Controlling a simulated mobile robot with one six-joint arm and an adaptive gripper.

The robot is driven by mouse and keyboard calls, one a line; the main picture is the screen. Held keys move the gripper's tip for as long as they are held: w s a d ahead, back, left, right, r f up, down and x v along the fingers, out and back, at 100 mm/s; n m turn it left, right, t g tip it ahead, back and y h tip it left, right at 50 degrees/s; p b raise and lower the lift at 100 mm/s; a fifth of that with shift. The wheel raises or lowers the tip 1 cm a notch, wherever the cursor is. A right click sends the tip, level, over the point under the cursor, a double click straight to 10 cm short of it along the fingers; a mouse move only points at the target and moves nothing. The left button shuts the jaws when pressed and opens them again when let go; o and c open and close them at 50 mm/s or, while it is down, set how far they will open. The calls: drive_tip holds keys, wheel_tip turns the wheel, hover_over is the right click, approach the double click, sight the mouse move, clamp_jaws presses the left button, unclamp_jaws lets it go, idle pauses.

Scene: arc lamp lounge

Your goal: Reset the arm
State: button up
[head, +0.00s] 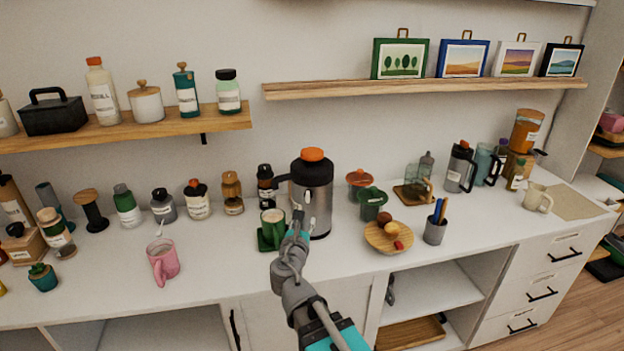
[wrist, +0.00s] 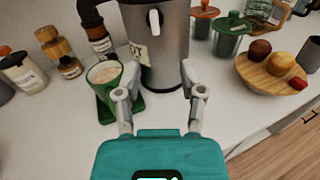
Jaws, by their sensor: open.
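My arm reaches out over the white counter (head: 210,270) from the bottom of the head view. My gripper (head: 299,212) is in front of the large steel flask (head: 320,205) with the orange lid. In the wrist view my gripper (wrist: 160,85) is open, its two fingers apart with nothing between them. A green cup (wrist: 118,88) with a pale drink stands on a green coaster (wrist: 103,112), just left of the left finger. The same cup (head: 271,228) shows in the head view. The flask (wrist: 163,50) stands beyond the fingertips.
A wooden plate (head: 384,246) with fruit and a grey pen cup (head: 435,232) stand to the right. A pink mug (head: 162,262) stands to the left. Several jars line the back. A wooden shelf (head: 430,88) hangs above. The counter's front strip is mostly clear.

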drive_tip(key=s+d+f+m+g+h+p, duration=0.1)
drive_tip(key=d+f+m+g+h+p, duration=0.2)
drive_tip(key=d+m, duration=0.6)
drive_tip(key=s+d+f+m+g+h+p, duration=0.1)
drive_tip(key=d+f+m+g+h+p, duration=0.1)
drive_tip(key=d+m+g, duration=0.55)
drive_tip(key=s+d+f+m+g+y+p, duration=0.1)
drive_tip(key=s+d+m+g+y+p, duration=0.1)
drive_tip(key=s+m, duration=0.4)
drive_tip(key=s+d+f+m+g+y+p, duration=0.1)
drive_tip(key=s+d+m+g+y+p, duration=0.2)
drive_tip(key=m, duration=0.8)
drive_tip(key=s+d+g+y, duration=0.1)
drive_tip(key=s+d+g, duration=0.1)
drive_tip(key=s, duration=0.1)
drive_tip(key=shift+f+m+y+p, duration=0.3)
drive_tip(key=shift+m+y, duration=0.05)
drive_tip(key=shift+y, duration=0.05)
